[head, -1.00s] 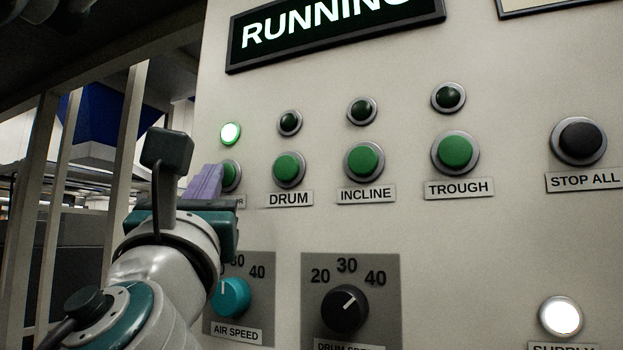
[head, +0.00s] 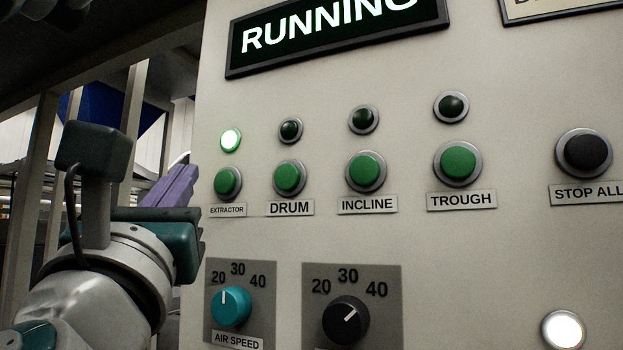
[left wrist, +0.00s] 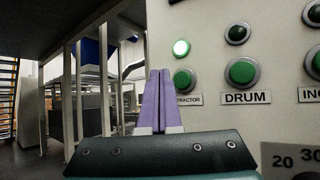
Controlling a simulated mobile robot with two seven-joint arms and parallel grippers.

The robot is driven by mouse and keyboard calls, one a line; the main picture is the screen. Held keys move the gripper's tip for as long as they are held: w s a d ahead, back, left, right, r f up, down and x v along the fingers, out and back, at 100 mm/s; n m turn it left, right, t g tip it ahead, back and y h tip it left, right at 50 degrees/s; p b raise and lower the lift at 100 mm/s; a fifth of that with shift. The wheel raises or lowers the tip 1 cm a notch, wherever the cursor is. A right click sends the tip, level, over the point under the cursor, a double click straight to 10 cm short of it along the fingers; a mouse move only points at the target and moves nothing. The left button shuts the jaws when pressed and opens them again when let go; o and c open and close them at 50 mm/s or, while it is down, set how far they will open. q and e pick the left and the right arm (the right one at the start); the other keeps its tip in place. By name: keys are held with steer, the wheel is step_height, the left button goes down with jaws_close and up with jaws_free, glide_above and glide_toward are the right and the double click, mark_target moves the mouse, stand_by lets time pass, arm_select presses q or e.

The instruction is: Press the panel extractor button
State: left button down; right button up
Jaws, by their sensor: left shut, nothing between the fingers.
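The green extractor button (head: 227,182) sits at the left end of the button row on the panel (head: 420,265), above its EXTRACTOR label. The lamp above it (head: 231,139) glows bright green. My left gripper (head: 185,175) is shut and empty, its purple fingers left of the button and apart from it. In the left wrist view the fingers (left wrist: 156,100) stand upright and together, just left of the extractor button (left wrist: 183,79), which shows almost whole. My right gripper is not in view.
Green DRUM (head: 288,177), INCLINE (head: 365,171) and TROUGH (head: 457,162) buttons have dark lamps above. A black STOP ALL button (head: 584,152) is at the right. Below are the air speed knob (head: 231,305) and a black knob (head: 345,319). The display (head: 335,32) reads RUNNING.

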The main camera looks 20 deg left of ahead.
arm_select(q)
steer(key=shift+s+a, duration=0.1)
steer(key=shift+s, duration=1.1)
